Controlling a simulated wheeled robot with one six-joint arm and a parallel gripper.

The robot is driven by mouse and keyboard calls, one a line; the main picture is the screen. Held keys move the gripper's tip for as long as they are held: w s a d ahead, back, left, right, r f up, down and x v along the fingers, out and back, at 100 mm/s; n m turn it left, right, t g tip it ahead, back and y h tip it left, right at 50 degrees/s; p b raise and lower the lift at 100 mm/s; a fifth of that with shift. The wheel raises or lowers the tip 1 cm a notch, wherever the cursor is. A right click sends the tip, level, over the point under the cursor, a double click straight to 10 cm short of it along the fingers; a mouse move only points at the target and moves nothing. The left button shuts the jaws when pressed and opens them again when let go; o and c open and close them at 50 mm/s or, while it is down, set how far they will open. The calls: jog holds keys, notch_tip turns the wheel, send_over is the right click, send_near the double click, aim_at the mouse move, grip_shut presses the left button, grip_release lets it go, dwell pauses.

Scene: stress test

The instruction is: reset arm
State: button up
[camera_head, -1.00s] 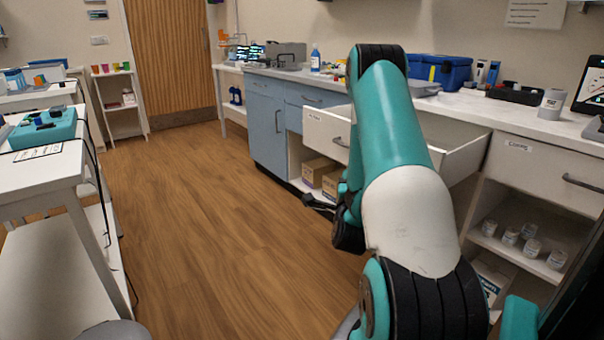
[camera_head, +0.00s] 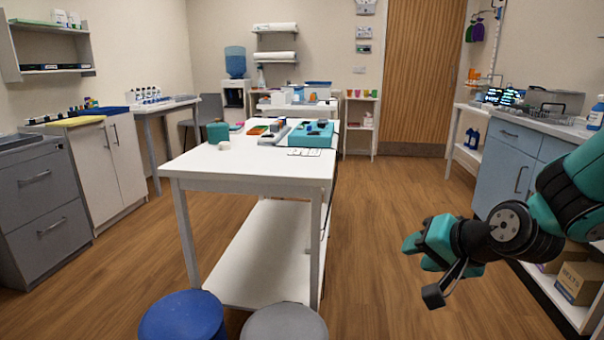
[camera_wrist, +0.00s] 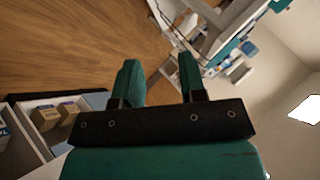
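My arm is folded at the right of the head view, in front of the blue and white cabinets. My gripper (camera_head: 428,242) is at its left end, above the wooden floor and to the right of the white table. In the wrist view the two teal fingers of my gripper (camera_wrist: 163,80) stand apart. Nothing is between them, only floor and distant furniture behind. The gripper holds nothing.
A white table (camera_head: 245,171) with small items on top stands in the middle. Two stools, blue (camera_head: 182,316) and grey (camera_head: 284,323), are in front of it. Cardboard boxes (camera_head: 578,277) sit low at the right. Bare floor (camera_head: 375,240) lies between table and cabinets.

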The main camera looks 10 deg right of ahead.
jog(key=s+a+r+n+g, duration=0.3)
jog(key=s+a+n+g, duration=0.3)
jog(key=s, duration=0.5)
jog(key=s+a+r+n+g, duration=0.25)
jog(key=s+a+n, duration=0.25)
jog(key=s+n, duration=0.4)
notch_tip(320, 180, up, 25)
jog(key=m+p, duration=0.1)
jog(key=p, duration=2.4)
jog(key=shift+s+m+g+y+p, duration=0.3)
jog(key=shift+s+g+p, duration=0.05)
jog(key=shift+s, duration=0.05)
jog(key=shift+d, duration=0.1)
